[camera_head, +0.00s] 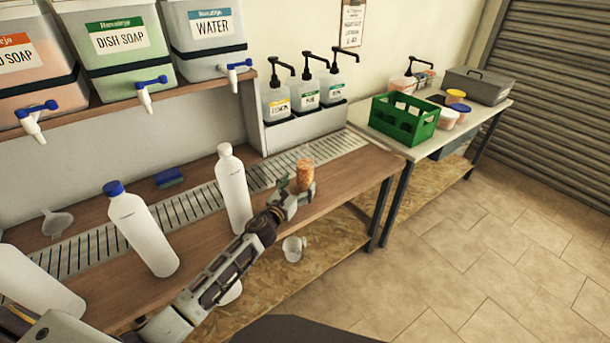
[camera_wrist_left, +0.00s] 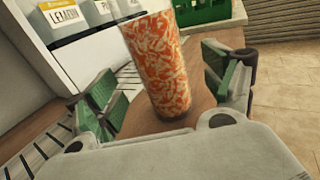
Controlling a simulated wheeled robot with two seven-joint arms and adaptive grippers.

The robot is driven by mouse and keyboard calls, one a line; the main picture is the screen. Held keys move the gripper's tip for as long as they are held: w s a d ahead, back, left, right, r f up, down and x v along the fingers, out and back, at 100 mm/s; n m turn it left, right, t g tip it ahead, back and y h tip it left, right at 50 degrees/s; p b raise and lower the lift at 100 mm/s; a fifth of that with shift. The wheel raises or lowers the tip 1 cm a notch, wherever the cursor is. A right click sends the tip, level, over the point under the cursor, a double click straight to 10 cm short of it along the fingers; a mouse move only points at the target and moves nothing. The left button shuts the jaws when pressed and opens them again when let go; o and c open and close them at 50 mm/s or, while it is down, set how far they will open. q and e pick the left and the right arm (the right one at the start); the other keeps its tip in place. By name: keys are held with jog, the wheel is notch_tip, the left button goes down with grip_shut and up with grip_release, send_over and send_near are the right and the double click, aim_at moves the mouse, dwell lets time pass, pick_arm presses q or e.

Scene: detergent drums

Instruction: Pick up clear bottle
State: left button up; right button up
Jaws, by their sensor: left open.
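No plainly see-through bottle stands out. An orange-and-white patterned cylinder (camera_head: 304,174) stands upright on the wooden counter near its front edge. My left gripper (camera_head: 292,190) is open beside it; in the left wrist view the cylinder (camera_wrist_left: 160,68) rises between the two green-padded fingers (camera_wrist_left: 158,95), with gaps on both sides. A tall white bottle with a white cap (camera_head: 234,192) stands left of the gripper. A white bottle with a blue cap (camera_head: 143,232) stands further left, and another white bottle (camera_head: 38,287) is at the left edge. My right gripper is not in view.
A drain grate (camera_head: 190,207) runs along the counter (camera_head: 340,183). Pump bottles (camera_head: 306,92) stand behind the cylinder. Drums with taps (camera_head: 125,50) sit on the shelf above. A green crate (camera_head: 405,118) is on the right table. A mug (camera_head: 293,248) is on the lower shelf.

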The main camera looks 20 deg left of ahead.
aim_at(301, 181)
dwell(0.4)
pick_arm(q)
jog(key=shift+w+d+r, duration=0.15)
jog(key=shift+w, duration=0.7)
jog(key=shift+w+d+r, duration=0.1)
jog(key=shift+w+d, duration=0.05)
jog(key=shift+w, duration=0.65)
jog(key=shift+w+d, duration=0.15)
jog(key=shift+w, duration=0.8)
jog(key=c, duration=1.5)
